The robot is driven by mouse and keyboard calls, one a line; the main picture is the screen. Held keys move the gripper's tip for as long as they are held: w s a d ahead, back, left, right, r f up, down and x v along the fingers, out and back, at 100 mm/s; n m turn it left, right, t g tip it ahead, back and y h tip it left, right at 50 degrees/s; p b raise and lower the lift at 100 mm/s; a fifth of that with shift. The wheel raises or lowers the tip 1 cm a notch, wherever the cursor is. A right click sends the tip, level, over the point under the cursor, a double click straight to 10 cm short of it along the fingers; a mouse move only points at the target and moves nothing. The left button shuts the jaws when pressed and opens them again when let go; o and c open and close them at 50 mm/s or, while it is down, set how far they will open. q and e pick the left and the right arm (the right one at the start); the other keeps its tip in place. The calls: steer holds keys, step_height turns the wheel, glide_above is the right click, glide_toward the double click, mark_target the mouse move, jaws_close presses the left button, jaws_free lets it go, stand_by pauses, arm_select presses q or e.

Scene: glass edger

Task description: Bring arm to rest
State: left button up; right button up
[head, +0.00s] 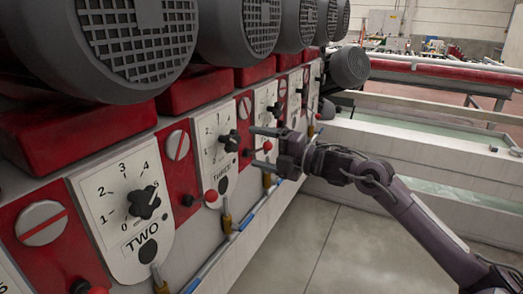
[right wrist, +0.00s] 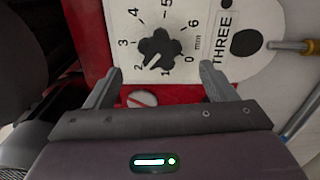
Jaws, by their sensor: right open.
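My right gripper (head: 262,148) reaches in from the right in the head view, in front of the dial plate marked THREE. Its two fingers are apart and nothing is between them. The black knob of dial THREE (head: 230,141) is just beyond the fingertips in the head view. In the right wrist view the knob (right wrist: 160,48) lies ahead, between the lines of the open fingers (right wrist: 161,70), and seems clear of them. Its pointer mark faces the low numbers, around 1 to 2. My left gripper is not in view.
Dial TWO (head: 145,203) is nearer, at lower left. A pale trough (head: 400,145) runs behind my right arm. The grey floor (head: 310,245) below is clear.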

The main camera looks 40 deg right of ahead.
stand_by(0.5)
steer(key=d+f+m+g+h+p, duration=0.1)
steer(key=d+f+m+h, duration=0.35)
steer(key=f, duration=0.75)
steer(key=d+f+m+h, duration=0.2)
steer(key=d+f+m, duration=0.45)
steer(key=f, duration=0.55)
steer(key=s+a+f+m+g+h, duration=0.1)
steer(key=s+f+m+g, duration=0.3)
steer(key=f, duration=0.8)
steer(key=s+f+m+g+h, duration=0.1)
steer(key=s+f, duration=0.5)
steer(key=f, duration=0.6)
steer(key=s+a+f+m+g+p, duration=0.1)
steer(key=s+a+f+m+g, duration=0.1)
steer(key=s+a+f, duration=0.45)
steer(key=s+a+f+m+g+p, duration=0.15)
steer(key=s+a+f, duration=0.25)
steer(key=s+f, duration=0.55)
steer(key=s+a+f+g, duration=0.3)
steer(key=s+a+f, duration=0.2)
steer(key=s+a, duration=0.4)
steer(key=s+a+f+m+g+y, duration=0.1)
steer(key=s+a+f+g, duration=0.2)
steer(key=s+a+f, duration=0.3)
steer(key=s+a, duration=0.3)
steer(key=shift+s, duration=0.15)
